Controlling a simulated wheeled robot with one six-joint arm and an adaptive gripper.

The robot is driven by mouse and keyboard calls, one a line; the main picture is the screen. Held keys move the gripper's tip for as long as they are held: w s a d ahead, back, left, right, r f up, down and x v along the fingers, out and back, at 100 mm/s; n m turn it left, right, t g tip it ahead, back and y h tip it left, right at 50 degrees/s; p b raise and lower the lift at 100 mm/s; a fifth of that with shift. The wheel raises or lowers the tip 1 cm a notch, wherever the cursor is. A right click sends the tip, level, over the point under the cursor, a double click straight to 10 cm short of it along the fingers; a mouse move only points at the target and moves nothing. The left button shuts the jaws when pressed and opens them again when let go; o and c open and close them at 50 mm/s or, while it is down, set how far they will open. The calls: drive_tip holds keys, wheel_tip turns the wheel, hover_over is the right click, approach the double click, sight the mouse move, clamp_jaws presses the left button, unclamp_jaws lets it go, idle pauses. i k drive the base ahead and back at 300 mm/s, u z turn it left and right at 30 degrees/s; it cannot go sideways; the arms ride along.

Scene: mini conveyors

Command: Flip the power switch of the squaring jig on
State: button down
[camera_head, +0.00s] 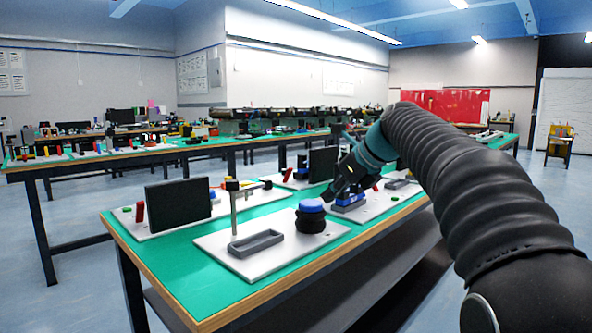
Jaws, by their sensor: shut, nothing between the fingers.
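My gripper (331,193) is shut and empty. It points down and to the left over the green-topped table, with my dark ribbed arm reaching in from the right. Just below and beside it is a blue and dark grey device (348,203) on a white base plate; I cannot tell whether they touch. A round black unit with a blue top (312,206) stands to the left of the fingertips. I cannot tell for sure which station is the squaring jig. Its power switch and the switch's position cannot be made out, and the gripper may hide part of it.
The green table (196,291) also bears a white plate with a grey tray (256,244) and a post, a black upright panel (178,205) and a red lever (140,213). Another black panel (322,165) stands behind the gripper. More benches stand behind; the floor at left is clear.

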sight(286, 179)
drive_tip(key=i, duration=1.3)
